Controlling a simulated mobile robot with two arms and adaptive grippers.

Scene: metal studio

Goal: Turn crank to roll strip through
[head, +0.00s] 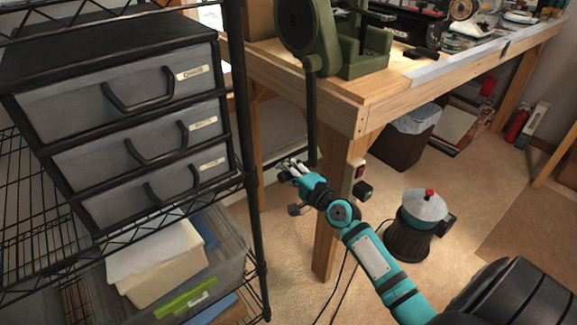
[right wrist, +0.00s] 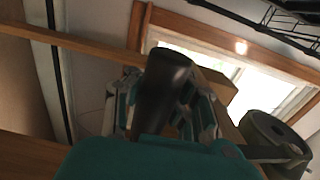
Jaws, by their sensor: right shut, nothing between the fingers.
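The green rolling mill (head: 366,55) stands on the wooden workbench near its left corner. Its round side housing (head: 297,25) faces left, and a dark crank arm (head: 311,110) hangs down from it past the bench edge. My right gripper (head: 291,168) is beside the lower end of the crank arm. In the right wrist view, a black handle (right wrist: 162,85) shows among the fingers of the right gripper (right wrist: 160,110), which is shut with nothing gripped. A green round part (right wrist: 268,135) shows at lower right there. I cannot make out a strip. My left gripper is out of view.
A wire shelf with a grey drawer unit (head: 125,105) stands close on the left, its black post (head: 243,120) near the gripper. A bench leg (head: 328,225) is just right of the gripper.

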